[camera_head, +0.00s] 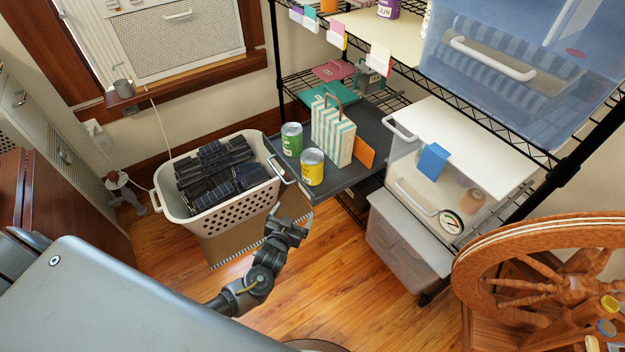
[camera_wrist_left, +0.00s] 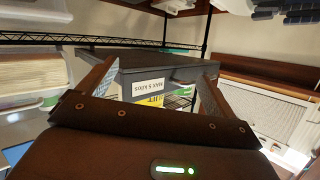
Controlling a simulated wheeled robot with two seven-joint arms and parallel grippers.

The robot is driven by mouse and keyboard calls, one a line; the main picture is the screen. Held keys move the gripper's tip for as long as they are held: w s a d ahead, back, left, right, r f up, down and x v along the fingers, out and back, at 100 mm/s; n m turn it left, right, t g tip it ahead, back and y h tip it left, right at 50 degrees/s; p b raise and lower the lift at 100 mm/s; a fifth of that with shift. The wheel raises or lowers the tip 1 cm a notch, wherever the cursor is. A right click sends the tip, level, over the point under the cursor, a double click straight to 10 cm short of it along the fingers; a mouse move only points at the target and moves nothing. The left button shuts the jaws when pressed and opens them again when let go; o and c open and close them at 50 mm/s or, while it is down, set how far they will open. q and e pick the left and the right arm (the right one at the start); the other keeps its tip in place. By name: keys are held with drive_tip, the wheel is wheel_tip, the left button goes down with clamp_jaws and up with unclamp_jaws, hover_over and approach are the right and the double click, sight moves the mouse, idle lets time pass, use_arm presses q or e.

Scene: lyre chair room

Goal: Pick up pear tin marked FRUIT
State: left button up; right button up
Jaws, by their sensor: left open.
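A yellow tin (camera_head: 312,167) and a green tin (camera_head: 291,138) stand upright near the front left of a dark grey tray (camera_head: 352,172) on the wire rack. Their label words are too small to read in the head view. My left gripper (camera_head: 292,210) is open and empty, in front of the tray and short of the tins. A strip of yellow (camera_wrist_left: 150,101) with partly hidden lettering shows beside that label. My right gripper is out of view.
A striped bag (camera_head: 333,132) and an orange card (camera_head: 364,152) stand right beside the tins. A white basket (camera_head: 225,213) of dark items is left of the tray. A clear bin (camera_head: 415,190) is to the right. Open wooden floor (camera_head: 340,275) lies below.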

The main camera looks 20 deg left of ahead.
sight(309, 165)
use_arm(q)
drive_tip(key=w+r+t+b, duration=0.1)
drive_tip(key=w+r, duration=0.1)
drive_tip(key=r, duration=0.1)
drive_tip(key=w+r+n+t, duration=0.1)
drive_tip(key=w+r, duration=0.2)
drive_tip(key=r, duration=0.1)
drive_tip(key=w+d+r+t+b, duration=0.1)
drive_tip(key=w+r, duration=0.2)
drive_tip(key=shift+w+d+r+n+b, duration=0.1)
drive_tip(key=shift+w+r+n+b, duration=0.1)
drive_tip(key=shift+n+b, duration=0.2)
drive_tip(key=shift+w+a+r+b, duration=0.1)
drive_tip(key=shift+w+a+b, duration=0.1)
drive_tip(key=shift+w, duration=1.3)
drive_tip(key=shift+w+a+b, duration=0.2)
drive_tip(key=shift+w, duration=1.35)
drive_tip(key=c, duration=1.3)
drive_tip(key=shift+r, duration=0.1)
drive_tip(key=shift+c, duration=0.5)
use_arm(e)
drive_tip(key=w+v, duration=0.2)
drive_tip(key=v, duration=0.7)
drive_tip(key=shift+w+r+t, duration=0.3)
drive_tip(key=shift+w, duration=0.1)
use_arm(q)
drive_tip(key=shift+r, duration=0.15)
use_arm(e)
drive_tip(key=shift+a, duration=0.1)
